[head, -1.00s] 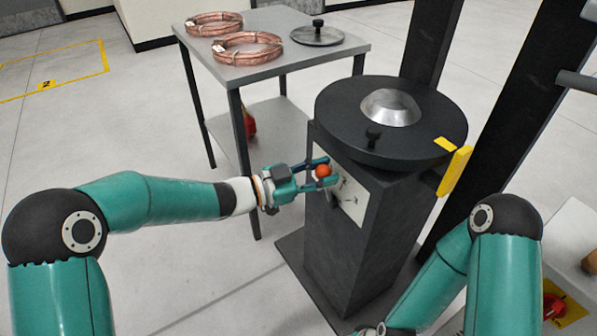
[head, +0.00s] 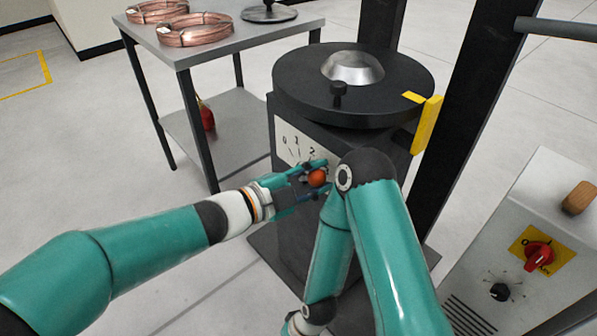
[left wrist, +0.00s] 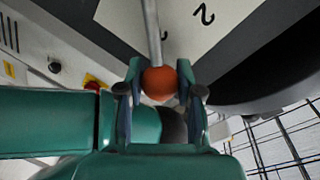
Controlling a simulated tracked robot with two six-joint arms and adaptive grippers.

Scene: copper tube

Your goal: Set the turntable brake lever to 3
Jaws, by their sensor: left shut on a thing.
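The brake lever's orange knob (head: 317,178) is at the lower right of the white dial plate (head: 287,143) on the turntable's dark pedestal. The numerals 0, 1 and 2 show to the upper left of the knob. My left gripper (head: 322,177) is shut on the knob. In the left wrist view the knob (left wrist: 160,82) sits between both fingers, and its metal rod (left wrist: 152,30) runs up over the plate (left wrist: 130,18). A numeral 2 is right of the rod; another mark beside it is partly hidden. The right gripper is out of frame.
The black turntable (head: 300,85) with a silver dome tops the pedestal. My right arm crosses close in front and hides part of it. A grey table (head: 225,50) with copper coils (head: 195,28) stands back left. A control box (head: 500,240) is at right.

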